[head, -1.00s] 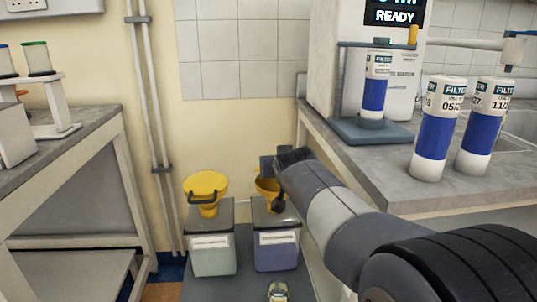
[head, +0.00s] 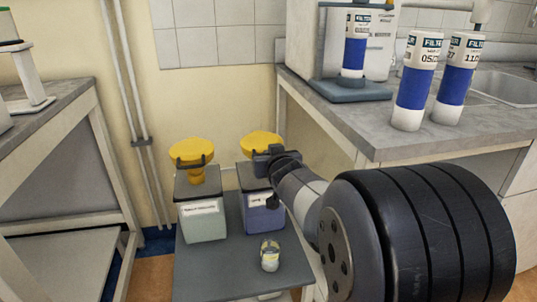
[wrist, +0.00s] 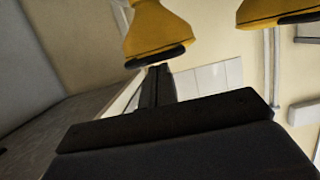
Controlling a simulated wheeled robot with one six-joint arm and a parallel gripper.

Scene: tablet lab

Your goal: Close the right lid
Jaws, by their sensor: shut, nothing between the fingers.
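The right yellow lid (head: 261,141) lies roughly level on top of the yellow funnel of the purple-blue container (head: 262,217). It looks much like the left yellow lid (head: 190,152), on the pale green container (head: 203,215). My gripper (head: 266,160) is at the front right edge of the right lid and hides part of its funnel. I cannot tell whether it touches the lid. The gripper is shut and empty. In the wrist view, its dark fingers (wrist: 155,88) point towards two yellow funnel shapes, one of them (wrist: 157,30) close by.
Both containers stand on a grey platform (head: 207,268) with a small labelled jar (head: 270,256) in front. A grey-topped bench (head: 330,113) with filter cylinders (head: 413,85) stands close on the right. Another bench (head: 70,110) is on the left.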

